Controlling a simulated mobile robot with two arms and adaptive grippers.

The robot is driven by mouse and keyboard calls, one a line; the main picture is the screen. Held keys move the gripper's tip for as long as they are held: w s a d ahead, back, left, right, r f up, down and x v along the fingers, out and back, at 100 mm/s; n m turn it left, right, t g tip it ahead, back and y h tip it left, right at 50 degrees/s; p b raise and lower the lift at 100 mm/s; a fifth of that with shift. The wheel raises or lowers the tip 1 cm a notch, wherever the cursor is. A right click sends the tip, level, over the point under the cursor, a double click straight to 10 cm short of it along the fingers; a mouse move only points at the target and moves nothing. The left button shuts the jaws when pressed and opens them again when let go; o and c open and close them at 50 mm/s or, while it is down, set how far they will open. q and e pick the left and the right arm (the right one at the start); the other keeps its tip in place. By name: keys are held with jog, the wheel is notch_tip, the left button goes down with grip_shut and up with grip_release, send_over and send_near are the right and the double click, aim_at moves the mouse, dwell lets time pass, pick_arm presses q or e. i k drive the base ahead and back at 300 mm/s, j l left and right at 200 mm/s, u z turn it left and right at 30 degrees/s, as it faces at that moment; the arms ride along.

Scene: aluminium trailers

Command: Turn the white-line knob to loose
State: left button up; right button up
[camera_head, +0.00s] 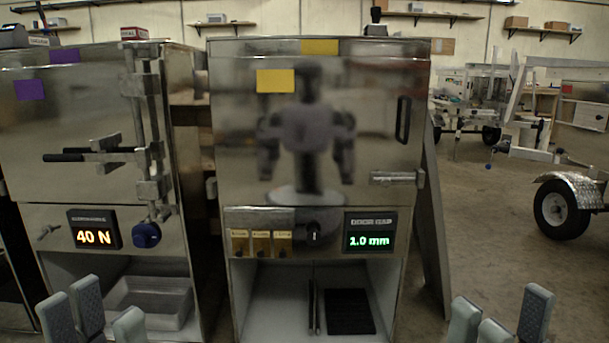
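The knob with a white line (314,233) is small and dark, on the front panel of the middle metal cabinet (330,150). It sits between several yellow labelled tabs (262,243) and a green display reading 1.0 mm (370,232). The line looks roughly upright, but the knob is too small to read its setting marks. My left gripper (92,316) is at the bottom left, in front of the left cabinet, fingers apart and empty. My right gripper (499,318) is at the bottom right, fingers apart and empty. Both are well away from the knob.
The left cabinet (60,130) has a blue knob (146,235), a clamp lever (85,155), a display reading 40 N (93,236) and a metal tray (150,303) below. A leaning panel (436,220) stands right of the middle cabinet. Trailers (565,210) stand on open floor at right.

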aim_at(314, 237)
jog(key=i+u, duration=0.15)
jog(key=u, duration=0.2)
jog(key=i+l+u, duration=0.15)
jog(key=u, duration=0.2)
jog(key=i+l+u, duration=0.1)
jog(key=u, duration=0.25)
